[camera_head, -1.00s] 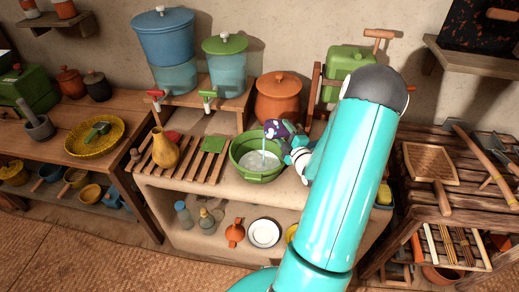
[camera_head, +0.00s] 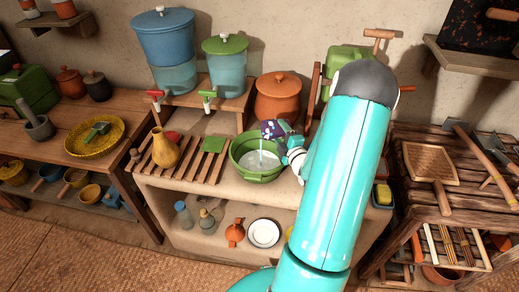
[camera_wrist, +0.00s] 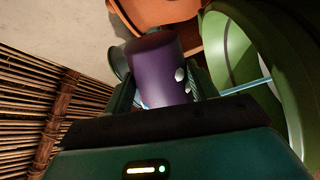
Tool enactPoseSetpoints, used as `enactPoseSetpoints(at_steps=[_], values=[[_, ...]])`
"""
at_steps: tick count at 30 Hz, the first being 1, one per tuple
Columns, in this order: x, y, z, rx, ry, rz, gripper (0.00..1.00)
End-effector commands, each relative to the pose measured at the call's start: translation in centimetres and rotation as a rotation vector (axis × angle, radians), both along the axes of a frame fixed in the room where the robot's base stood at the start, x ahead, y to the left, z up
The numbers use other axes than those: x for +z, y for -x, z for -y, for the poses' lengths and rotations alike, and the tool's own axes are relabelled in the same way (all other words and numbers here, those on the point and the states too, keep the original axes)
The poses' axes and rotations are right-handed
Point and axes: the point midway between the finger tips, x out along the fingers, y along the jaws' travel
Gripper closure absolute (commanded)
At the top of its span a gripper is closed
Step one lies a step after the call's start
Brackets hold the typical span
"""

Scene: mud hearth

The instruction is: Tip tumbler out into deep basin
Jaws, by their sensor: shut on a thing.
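The purple tumbler (camera_head: 268,130) with pale spots is held tilted over the back rim of the green basin (camera_head: 240,165). A thin pale stream falls from its mouth into the basin, where whitish liquid shows. My gripper (camera_head: 284,139) is shut on the tumbler from the right. In the wrist view, the tumbler (camera_wrist: 156,68) sits between my gripper's fingers (camera_wrist: 155,92), and the basin (camera_wrist: 231,52) is at the right with a thin stream in front of its inside. The tumbler's opening is not clearly visible.
An orange lidded pot (camera_head: 283,99) stands just behind the basin. A slatted rack (camera_head: 184,160) with a yellow jug (camera_head: 165,150) and a green square (camera_head: 214,145) lies to its left. Two water dispensers (camera_head: 225,65) (camera_head: 165,38) stand on a raised shelf behind.

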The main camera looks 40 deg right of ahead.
Motion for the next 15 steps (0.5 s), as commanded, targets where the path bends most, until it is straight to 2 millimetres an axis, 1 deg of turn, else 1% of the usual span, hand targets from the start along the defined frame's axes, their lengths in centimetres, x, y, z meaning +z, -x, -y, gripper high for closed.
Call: enactPoseSetpoints(at_steps=[15], values=[[-0.31,-0.07,-0.19,0.000,0.053,-0.018,0.67]])
